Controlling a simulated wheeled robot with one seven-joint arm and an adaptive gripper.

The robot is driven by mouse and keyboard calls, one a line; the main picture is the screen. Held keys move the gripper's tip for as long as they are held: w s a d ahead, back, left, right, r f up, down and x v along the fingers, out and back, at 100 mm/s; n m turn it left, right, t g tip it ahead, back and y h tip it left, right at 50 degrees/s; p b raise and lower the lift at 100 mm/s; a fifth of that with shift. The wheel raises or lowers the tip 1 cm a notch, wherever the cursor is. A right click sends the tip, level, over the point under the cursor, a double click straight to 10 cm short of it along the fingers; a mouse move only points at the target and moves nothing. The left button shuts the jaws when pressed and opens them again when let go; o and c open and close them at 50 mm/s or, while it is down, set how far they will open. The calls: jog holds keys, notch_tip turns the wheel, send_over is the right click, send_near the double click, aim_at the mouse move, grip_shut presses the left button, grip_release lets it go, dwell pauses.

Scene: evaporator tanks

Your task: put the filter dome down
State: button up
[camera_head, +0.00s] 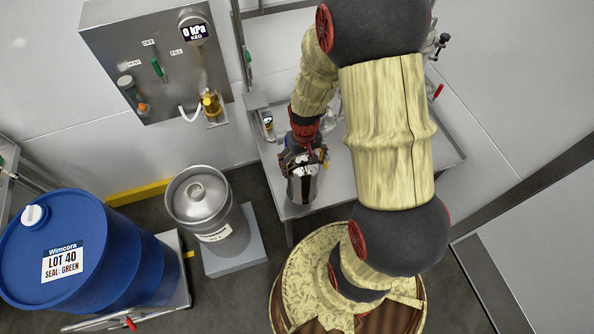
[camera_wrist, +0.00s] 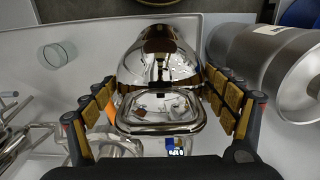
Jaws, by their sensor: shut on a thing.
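The filter dome (camera_wrist: 158,65) is a mirror-bright metal dome with a squared rim or handle on the side nearest the wrist camera. My gripper (camera_wrist: 160,97) is shut on it, with padded fingers on its left and right sides. In the head view, my gripper (camera_head: 304,158) points down with the dome (camera_head: 302,190) below it, at the left front corner of the steel bench (camera_head: 440,155). I cannot tell whether the dome touches the bench or hangs above it. My arm hides much of the bench in the head view.
A small glass cup (camera_wrist: 58,54) and metal tubing (camera_wrist: 22,130) lie left in the wrist view. A steel keg (camera_head: 205,205) stands left of the bench, beside a blue drum (camera_head: 110,250). A wall panel (camera_head: 155,60) is above. The bench's right part looks clear.

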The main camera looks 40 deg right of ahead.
jog(key=w+f+b, duration=0.3)
jog(key=f, duration=0.3)
jog(key=shift+a+f, duration=0.15)
jog(key=shift+a, duration=0.05)
jog(key=shift+f, duration=0.1)
jog(key=o, duration=2)
